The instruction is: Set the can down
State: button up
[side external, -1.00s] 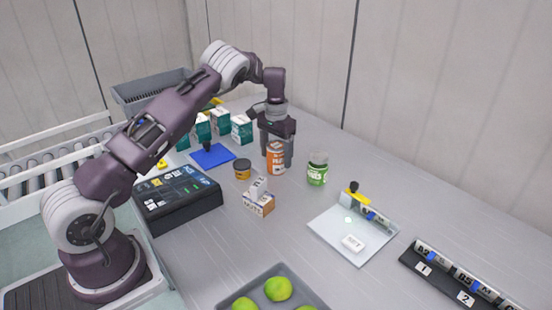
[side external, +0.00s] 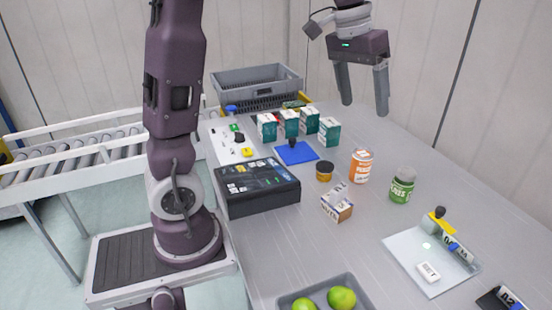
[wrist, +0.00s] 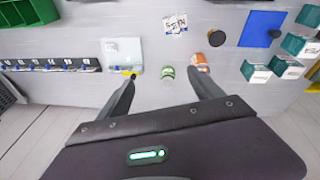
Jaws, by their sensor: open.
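An orange and white can (side external: 361,165) stands upright on the grey table, between a small dark jar and a green jar (side external: 402,185). In the wrist view the orange can (wrist: 201,62) shows beyond the right fingertip, with the green jar (wrist: 168,73) beside it. My gripper (side external: 363,108) is open and empty, raised well above the table behind the can in the side view. Its two fingers (wrist: 160,85) are spread wide in the wrist view. Nothing is between them.
Several teal-white boxes (side external: 289,122) and a grey crate (side external: 257,86) stand behind. A black device (side external: 257,187) is left; a white board (side external: 425,262) is at front right.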

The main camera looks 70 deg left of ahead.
jog(key=s+d+f+t, duration=0.1)
jog(key=s+d, duration=0.2)
jog(key=s, duration=0.4)
jog(key=s+d+f+m+t, duration=0.1)
jog(key=s+d, duration=0.2)
jog(key=s, duration=0.5)
jog(key=s+d+f+m+y, duration=0.1)
jog(key=s+d+f, duration=0.1)
jog(key=s, duration=0.5)
jog(key=shift+s+d+t, duration=0.4)
jog(key=shift+d, duration=0.25)
